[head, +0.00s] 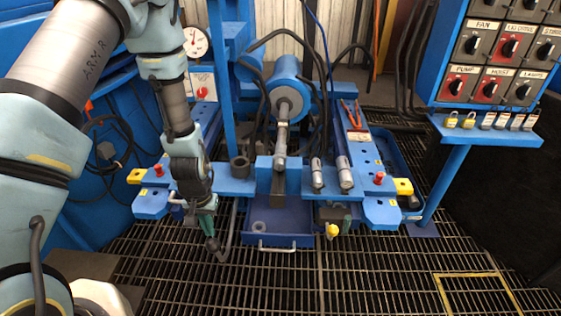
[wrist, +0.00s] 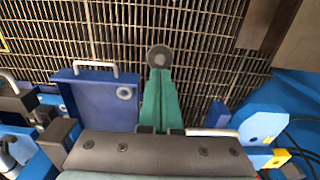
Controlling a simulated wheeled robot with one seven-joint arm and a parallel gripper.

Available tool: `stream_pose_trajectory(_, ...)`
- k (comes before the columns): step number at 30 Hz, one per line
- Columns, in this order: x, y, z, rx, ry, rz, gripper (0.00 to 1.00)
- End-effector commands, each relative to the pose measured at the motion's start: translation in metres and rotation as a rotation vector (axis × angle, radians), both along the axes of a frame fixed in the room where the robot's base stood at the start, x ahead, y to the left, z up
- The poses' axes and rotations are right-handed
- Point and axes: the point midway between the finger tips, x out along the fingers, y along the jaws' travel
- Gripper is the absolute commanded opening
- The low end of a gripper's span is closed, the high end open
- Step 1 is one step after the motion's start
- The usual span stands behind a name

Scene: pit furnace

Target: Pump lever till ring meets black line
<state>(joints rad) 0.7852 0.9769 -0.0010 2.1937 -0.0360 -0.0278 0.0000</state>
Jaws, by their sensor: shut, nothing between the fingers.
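My gripper (head: 208,226) has green fingers, shut and empty, pointing down at the front left of the blue press frame. In the wrist view the shut fingers (wrist: 160,95) end at a round dark grey knob (wrist: 160,57). In the head view this knob (head: 213,243) sits just below the fingertips, on the end of a bent grey lever (head: 232,235). Whether the fingers touch the knob I cannot tell. A blue cylinder (head: 285,85) with a grey rod (head: 281,135) stands at the middle back. I cannot make out a black line or which ring is meant.
A blue drawer (head: 280,229) with a handle lies right of the lever; a grey washer (wrist: 124,93) is inside it. A yellow knob (head: 332,230) is farther right. A gauge (head: 195,42) stands behind my arm. A switch panel (head: 495,55) is at right. The grated floor in front is clear.

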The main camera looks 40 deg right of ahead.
Motion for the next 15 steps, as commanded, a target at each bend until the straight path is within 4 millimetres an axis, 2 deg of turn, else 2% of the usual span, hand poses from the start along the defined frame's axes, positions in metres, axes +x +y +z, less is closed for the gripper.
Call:
stream_pose_trajectory(1, -0.002, 0.002, -0.017, 0.001, 0.001, 0.0, 0.0)
stream_pose_trajectory(4, -0.004, 0.004, -0.028, 0.0, 0.0, 0.0, 0.0)
stream_pose_trajectory(15, -0.005, 0.005, -0.029, -0.001, -0.001, 0.0, 0.0)
